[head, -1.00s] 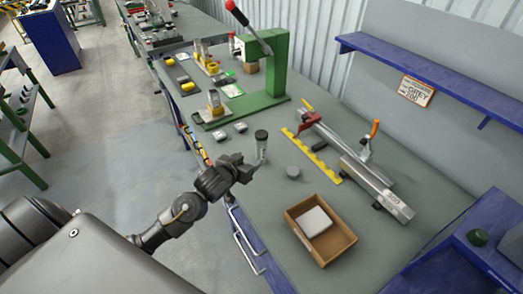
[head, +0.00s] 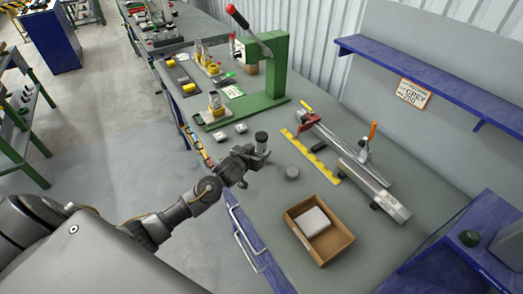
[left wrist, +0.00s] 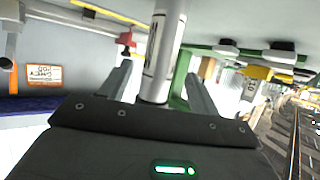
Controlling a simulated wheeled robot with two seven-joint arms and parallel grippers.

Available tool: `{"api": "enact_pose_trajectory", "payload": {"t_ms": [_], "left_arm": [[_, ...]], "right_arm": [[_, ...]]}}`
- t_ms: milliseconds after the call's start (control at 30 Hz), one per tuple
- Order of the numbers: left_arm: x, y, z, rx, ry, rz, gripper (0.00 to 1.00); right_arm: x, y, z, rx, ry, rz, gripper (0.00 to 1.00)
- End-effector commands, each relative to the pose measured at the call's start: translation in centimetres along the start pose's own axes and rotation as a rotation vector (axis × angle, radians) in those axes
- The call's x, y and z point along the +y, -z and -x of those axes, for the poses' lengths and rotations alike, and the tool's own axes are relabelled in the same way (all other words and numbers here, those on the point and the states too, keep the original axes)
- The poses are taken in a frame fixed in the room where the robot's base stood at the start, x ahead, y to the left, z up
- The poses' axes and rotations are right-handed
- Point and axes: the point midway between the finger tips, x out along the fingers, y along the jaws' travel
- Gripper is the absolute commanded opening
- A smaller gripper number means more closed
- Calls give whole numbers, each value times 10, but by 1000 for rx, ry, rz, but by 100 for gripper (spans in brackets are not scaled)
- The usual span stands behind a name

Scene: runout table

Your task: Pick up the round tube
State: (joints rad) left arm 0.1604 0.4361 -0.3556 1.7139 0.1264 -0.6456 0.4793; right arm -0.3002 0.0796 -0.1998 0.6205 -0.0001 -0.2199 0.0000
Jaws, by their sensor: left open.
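The round tube (head: 261,138) stands upright near the left edge of the bench, its dark cap showing in the head view and its lower part hidden by my gripper. In the left wrist view its pale, marked body (left wrist: 161,55) lies between my two fingers. My left gripper (head: 261,156) is open around the tube, with a gap visible between each finger and the tube in the wrist view (left wrist: 155,90). My right gripper is not in view.
A green press (head: 270,70) stands behind the tube. An open brown box (head: 338,246) holding a light block (head: 313,221) sits nearer. Two small grey blocks lie behind the tube.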

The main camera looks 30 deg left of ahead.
Motion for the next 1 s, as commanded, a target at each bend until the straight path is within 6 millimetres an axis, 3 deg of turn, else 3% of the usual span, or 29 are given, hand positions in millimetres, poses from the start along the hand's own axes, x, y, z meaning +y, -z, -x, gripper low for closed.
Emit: {"api": "enact_pose_trajectory", "payload": {"t_ms": [100, 233, 567, 933, 1000], "left_arm": [[2, 6, -15, -1, 1, 0, 62], [2, 3, -30, 0, 0, -1, 62], [2, 1, -36, 0, 0, 0, 62], [2, 1, -36, 0, 0, 0, 15], [2, 2, -36, 1, 0, 0, 11]], "right_arm": [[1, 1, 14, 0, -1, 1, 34], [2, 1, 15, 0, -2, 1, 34], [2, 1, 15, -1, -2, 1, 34], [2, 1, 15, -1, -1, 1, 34], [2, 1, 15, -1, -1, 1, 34]]}}
